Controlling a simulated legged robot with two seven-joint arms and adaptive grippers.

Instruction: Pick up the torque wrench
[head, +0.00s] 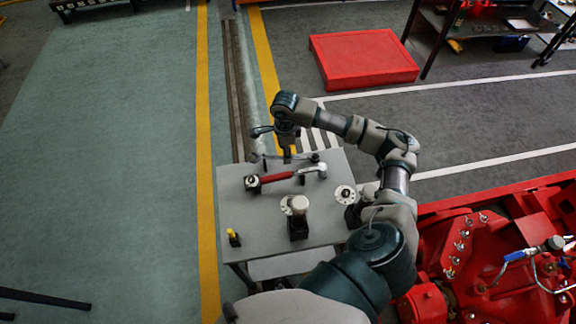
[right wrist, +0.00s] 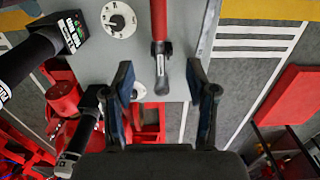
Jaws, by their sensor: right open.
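The torque wrench (head: 278,176) has a red handle and a bright metal part. It lies across the grey table (head: 235,205), near the table's far side. My right gripper (head: 288,154) hangs over the far edge of the table, just beyond the wrench. In the right wrist view my right gripper (right wrist: 166,92) is open, with the wrench's end seen between its fingers. I cannot tell the height gap. My left gripper is not in view.
On the table are a black fixture with a pale cylinder (head: 300,205), a white dial (head: 345,194) and a small yellow-topped item (head: 233,236). Red pump machinery (head: 480,250) stands at the right. A red platform (head: 362,60) lies behind.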

